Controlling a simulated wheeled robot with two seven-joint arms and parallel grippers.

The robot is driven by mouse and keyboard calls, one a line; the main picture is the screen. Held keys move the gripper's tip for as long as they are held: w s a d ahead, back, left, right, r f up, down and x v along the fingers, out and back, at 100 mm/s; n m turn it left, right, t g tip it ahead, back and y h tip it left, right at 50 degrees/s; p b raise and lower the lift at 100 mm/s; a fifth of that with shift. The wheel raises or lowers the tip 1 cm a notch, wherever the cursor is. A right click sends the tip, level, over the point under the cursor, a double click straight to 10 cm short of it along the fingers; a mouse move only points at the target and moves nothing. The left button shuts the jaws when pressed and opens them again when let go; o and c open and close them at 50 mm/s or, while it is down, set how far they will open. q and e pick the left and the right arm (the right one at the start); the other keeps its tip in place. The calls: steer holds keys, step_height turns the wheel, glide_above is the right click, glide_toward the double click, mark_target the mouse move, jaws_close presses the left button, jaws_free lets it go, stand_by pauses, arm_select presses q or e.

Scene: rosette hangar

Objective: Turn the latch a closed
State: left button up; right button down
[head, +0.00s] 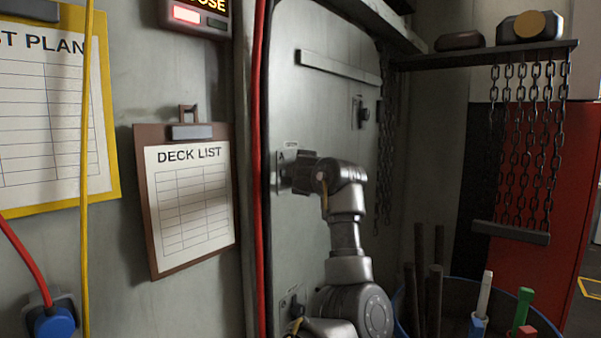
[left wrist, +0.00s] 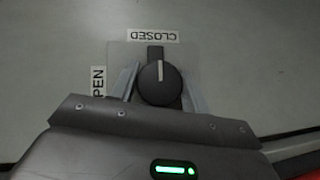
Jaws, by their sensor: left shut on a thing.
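Latch a, a round dark knob with a white line (left wrist: 158,84), is on a grey panel in the left wrist view. Its white line points up at the CLOSED label (left wrist: 153,36), which appears upside down. Another label, partly hidden, reads "PEN" (left wrist: 98,82) on the left. The fingers of my left gripper (left wrist: 160,90) are on both sides of the knob, shut on it. In the head view my left gripper (head: 285,178) is against the grey door, just below a plate marked A (head: 284,157); the knob is hidden there. My right gripper is not in view.
The grey door (head: 325,110) has another latch (head: 361,112) higher up and one low down (head: 292,302). A red cable (head: 258,150) runs down beside it. Chains (head: 520,140) hang from a shelf (head: 480,54) at right. A blue bin (head: 402,322) with rods stands below.

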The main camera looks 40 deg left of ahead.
arm_select(q)
steer(key=o, duration=1)
steer(key=b+v, duration=0.5)
steer(key=v, duration=0.5)
steer(key=shift+s+d+b, duration=0.25)
steer(key=shift+s+b, duration=0.05)
steer(key=shift+b, duration=0.1)
